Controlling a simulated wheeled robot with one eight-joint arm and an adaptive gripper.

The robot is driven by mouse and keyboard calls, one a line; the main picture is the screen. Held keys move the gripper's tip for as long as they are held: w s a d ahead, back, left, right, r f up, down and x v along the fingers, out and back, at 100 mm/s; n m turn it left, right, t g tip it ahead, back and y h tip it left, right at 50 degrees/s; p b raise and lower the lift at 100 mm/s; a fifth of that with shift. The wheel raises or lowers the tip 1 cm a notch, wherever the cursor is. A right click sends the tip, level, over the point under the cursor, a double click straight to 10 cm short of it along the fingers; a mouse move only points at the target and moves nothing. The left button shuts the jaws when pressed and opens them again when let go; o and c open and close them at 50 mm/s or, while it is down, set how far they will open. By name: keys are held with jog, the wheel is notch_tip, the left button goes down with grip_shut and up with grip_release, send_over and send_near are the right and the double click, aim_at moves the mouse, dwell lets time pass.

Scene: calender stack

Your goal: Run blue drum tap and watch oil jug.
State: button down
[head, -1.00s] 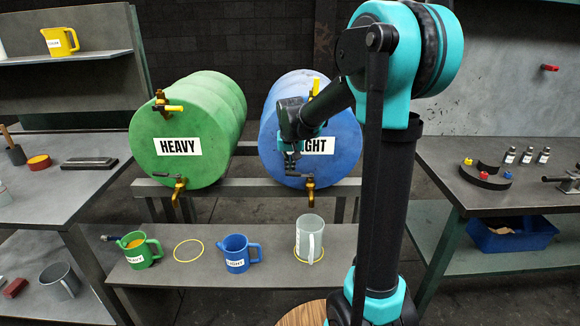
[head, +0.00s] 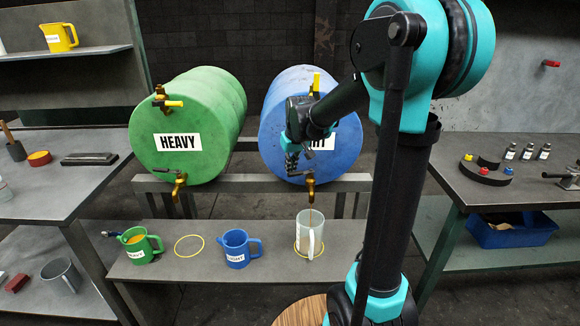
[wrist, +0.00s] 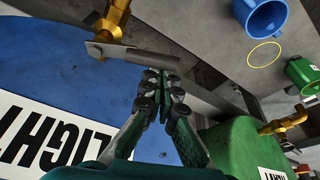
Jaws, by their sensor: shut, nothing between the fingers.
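The blue drum (head: 345,95) lies on its side on a rack, with a LIGHT label partly hidden by my arm. Its brass lower tap (head: 310,184) runs a thin brown oil stream into the pale translucent jug (head: 304,240). The jug stands upright on a yellow ring below the tap; its oil level is unclear. In the wrist view the brass tap (wrist: 115,20) carries a grey lever (wrist: 138,56). My gripper (head: 291,165) is shut and empty at the drum's front; in the wrist view its fingertips (wrist: 160,82) are close beside the lever. Contact is unclear.
The green HEAVY drum (head: 190,115) lies to the left. On the lower shelf stand a green jug (head: 138,247) with oil, an empty yellow ring (head: 189,246) and a blue LIGHT jug (head: 238,250). Side benches flank the rack.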

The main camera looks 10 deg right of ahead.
jog(key=shift+s, duration=0.4)
dwell(0.4)
